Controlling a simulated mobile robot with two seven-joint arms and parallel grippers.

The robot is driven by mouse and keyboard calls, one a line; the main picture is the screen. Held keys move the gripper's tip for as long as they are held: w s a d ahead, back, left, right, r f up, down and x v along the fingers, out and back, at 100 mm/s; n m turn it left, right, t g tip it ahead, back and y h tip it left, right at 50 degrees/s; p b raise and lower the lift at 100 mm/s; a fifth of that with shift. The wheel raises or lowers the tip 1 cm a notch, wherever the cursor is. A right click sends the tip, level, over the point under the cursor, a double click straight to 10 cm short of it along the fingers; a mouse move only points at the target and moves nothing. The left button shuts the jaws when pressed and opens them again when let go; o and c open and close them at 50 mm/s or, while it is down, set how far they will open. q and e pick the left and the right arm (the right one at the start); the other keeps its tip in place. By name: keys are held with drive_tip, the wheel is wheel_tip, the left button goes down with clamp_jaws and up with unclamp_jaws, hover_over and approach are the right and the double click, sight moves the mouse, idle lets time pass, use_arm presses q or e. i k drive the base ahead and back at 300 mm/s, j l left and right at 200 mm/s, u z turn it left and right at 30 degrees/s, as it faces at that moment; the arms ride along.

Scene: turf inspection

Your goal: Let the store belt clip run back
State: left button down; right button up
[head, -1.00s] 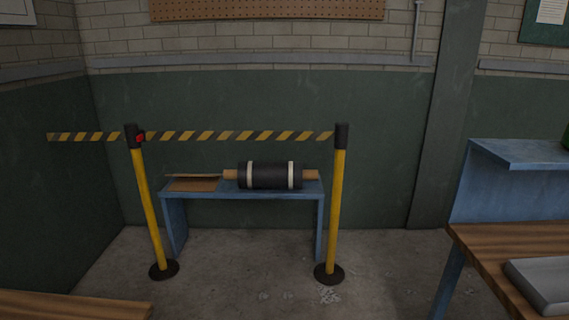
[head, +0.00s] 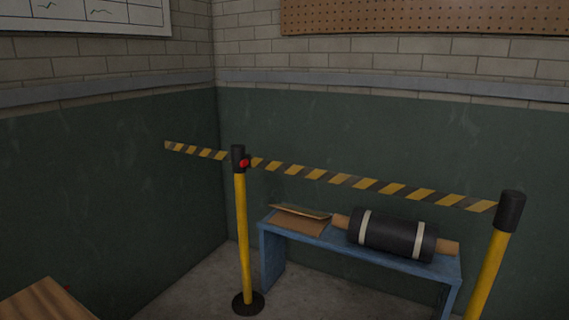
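A yellow and black striped belt (head: 340,180) stretches between two yellow posts with black heads. The left post (head: 243,240) stands upright on a round dark base, and a red piece (head: 244,163) shows at its head where the belt meets it. The right post (head: 487,272) is nearer, with its base out of the picture. A second striped stretch (head: 195,150) runs from the left post's head toward the left wall. Neither of my grippers is in view.
Behind the belt a blue bench (head: 350,252) holds a dark roll (head: 388,234) with two pale bands and a brown folded sheet (head: 300,222). A wooden tabletop corner (head: 45,302) is at the lower left. Green walls meet in the corner behind.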

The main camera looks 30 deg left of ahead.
sight(247, 162)
drive_tip(key=i+l+u, duration=0.1)
drive_tip(key=i+u, duration=0.15)
drive_tip(key=i, duration=0.95)
drive_tip(key=i+j+u, duration=0.15)
drive_tip(key=i, duration=0.35)
drive_tip(key=i+j+u, duration=0.2)
drive_tip(key=i, duration=0.3)
drive_tip(key=i+j+u, duration=0.15)
drive_tip(key=i+j, duration=0.4)
drive_tip(key=j, duration=0.1)
